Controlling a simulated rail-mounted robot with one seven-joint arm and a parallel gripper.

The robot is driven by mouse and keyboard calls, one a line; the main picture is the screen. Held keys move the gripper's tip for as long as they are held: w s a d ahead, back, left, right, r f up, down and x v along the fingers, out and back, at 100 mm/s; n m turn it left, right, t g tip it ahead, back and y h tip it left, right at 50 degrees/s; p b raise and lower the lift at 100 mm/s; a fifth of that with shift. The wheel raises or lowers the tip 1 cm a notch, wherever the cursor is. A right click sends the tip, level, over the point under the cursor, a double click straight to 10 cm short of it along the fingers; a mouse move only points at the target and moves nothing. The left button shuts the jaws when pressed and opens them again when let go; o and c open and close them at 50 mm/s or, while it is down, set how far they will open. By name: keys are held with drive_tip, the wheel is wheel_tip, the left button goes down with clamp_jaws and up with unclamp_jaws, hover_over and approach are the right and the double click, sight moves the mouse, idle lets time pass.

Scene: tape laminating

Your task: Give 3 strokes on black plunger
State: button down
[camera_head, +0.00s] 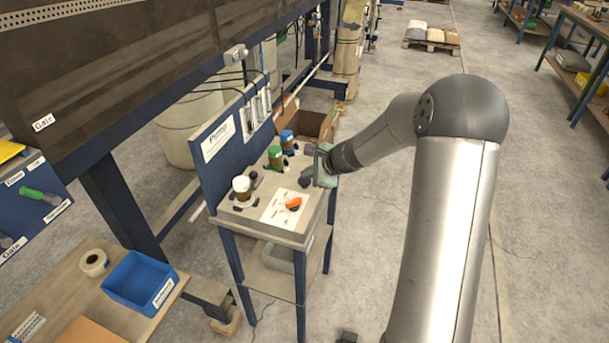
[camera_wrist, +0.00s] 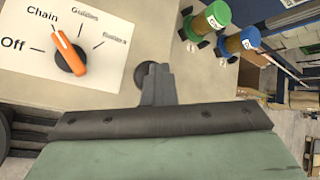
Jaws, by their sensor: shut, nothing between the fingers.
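The black plunger (camera_wrist: 141,75) is a dark round knob on the beige top of the pump stand, partly hidden behind my fingertips in the wrist view. In the head view it is a small dark shape (camera_head: 305,179) at the right part of the stand. My gripper (camera_wrist: 158,72) is shut and empty, with its fingertips overlapping the plunger's right side in the wrist view. I cannot tell whether they touch it. In the head view my gripper (camera_head: 312,168) is over the right edge of the stand.
An orange selector knob (camera_wrist: 68,52) on a white label points towards "Chain". A green-topped (camera_head: 275,156) and a blue-topped reservoir (camera_head: 287,138) stand behind, and a white-topped one (camera_head: 242,187) at left. The blue "Pump" panel (camera_head: 220,138) rises along the stand's back.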

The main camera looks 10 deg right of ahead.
sight(308, 180)
idle(0.4)
drive_tip(key=shift+r+p, duration=1.1)
drive_tip(key=shift+r, duration=0.5)
drive_tip(key=shift+r+p, duration=1.85)
drive_tip(key=shift+r, duration=0.7)
wheel_tip(308, 180, up, 4)
drive_tip(key=p, duration=0.3)
